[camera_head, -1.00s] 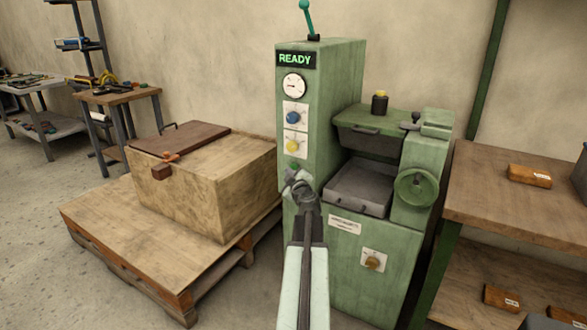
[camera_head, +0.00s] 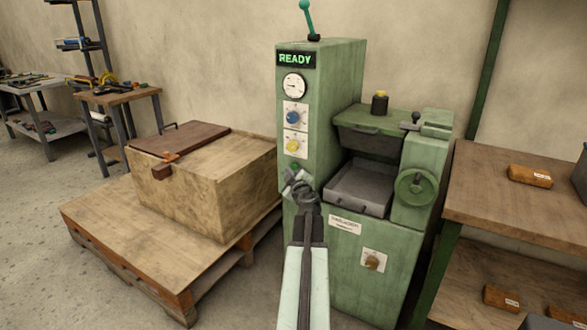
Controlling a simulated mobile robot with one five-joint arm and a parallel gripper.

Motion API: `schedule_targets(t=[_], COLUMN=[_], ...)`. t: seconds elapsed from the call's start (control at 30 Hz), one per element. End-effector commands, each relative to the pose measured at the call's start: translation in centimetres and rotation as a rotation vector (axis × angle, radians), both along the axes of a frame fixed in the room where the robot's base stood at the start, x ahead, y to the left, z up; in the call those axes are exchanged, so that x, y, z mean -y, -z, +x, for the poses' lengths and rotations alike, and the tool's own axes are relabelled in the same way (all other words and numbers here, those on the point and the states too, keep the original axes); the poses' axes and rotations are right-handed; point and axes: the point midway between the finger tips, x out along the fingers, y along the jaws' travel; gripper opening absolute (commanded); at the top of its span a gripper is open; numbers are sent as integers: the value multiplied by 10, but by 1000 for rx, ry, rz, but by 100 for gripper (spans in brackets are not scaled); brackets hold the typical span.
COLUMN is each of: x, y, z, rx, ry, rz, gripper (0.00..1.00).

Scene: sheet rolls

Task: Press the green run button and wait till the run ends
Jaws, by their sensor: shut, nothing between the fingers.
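The green machine (camera_head: 345,255) stands in the middle. Its display (camera_head: 296,59) reads READY in green letters. Below the display are a gauge, a blue knob and a yellow knob. The green run button (camera_head: 294,166) sits low on the column's front, only partly visible just above my gripper. My gripper (camera_head: 291,178) is shut and empty, with its tips at the column front close below the button. I cannot tell whether the tips touch the button.
A wooden crate (camera_head: 215,195) on a pallet (camera_head: 125,235) stands to the left. A wooden shelf (camera_head: 500,200) with brown blocks stands to the right. The machine has an open tray (camera_head: 358,190), a handwheel (camera_head: 416,188) and a lower orange knob (camera_head: 372,263).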

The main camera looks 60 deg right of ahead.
Motion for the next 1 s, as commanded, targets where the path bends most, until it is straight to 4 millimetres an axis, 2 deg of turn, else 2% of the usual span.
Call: schedule_targets(t=[0.5, 1.0], x=[0, 8], y=[0, 0], z=[0, 0], rx=[0, 0], ry=[0, 0], rz=[0, 0], gripper=[0, 0])
